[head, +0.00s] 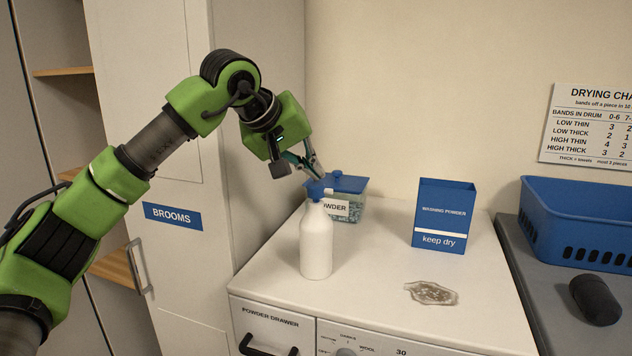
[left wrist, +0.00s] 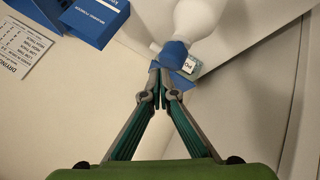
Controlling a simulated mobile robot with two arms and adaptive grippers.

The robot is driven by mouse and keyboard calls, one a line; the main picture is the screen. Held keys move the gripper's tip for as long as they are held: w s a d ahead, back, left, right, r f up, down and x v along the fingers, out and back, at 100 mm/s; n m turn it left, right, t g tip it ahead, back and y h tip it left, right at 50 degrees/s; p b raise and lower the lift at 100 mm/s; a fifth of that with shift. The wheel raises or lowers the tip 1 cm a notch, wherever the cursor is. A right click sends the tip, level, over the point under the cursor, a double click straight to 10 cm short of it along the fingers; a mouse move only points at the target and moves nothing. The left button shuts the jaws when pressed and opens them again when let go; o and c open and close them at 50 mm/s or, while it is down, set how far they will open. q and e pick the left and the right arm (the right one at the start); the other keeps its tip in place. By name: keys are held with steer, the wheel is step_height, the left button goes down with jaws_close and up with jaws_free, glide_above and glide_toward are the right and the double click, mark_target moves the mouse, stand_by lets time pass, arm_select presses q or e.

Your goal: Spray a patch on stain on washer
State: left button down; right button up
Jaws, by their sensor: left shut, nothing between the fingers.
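A white spray bottle (head: 316,243) with a blue head (head: 317,187) stands upright on the white washer (head: 380,285). A grey-brown stain (head: 432,292) lies on the washer top, to the right of the bottle and nearer the front. My left gripper (head: 312,170) is shut and empty, just above and behind the bottle's head. In the left wrist view the fingertips (left wrist: 159,72) are close to the blue head (left wrist: 174,54); I cannot tell whether they touch it. The bottle's white body (left wrist: 198,18) shows beyond. My right gripper is not in view.
A clear powder tub (head: 350,203) with a blue lid stands behind the bottle. A blue washing powder box (head: 442,213) stands behind the stain. A blue basket (head: 580,225) and a dark rounded object (head: 596,299) are on the grey surface at right.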

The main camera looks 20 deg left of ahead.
mark_target(313, 184)
arm_select(q)
steer(key=shift+r, duration=0.1)
step_height(313, 184, up, 6)
steer(key=p, duration=0.6)
stand_by(0.4)
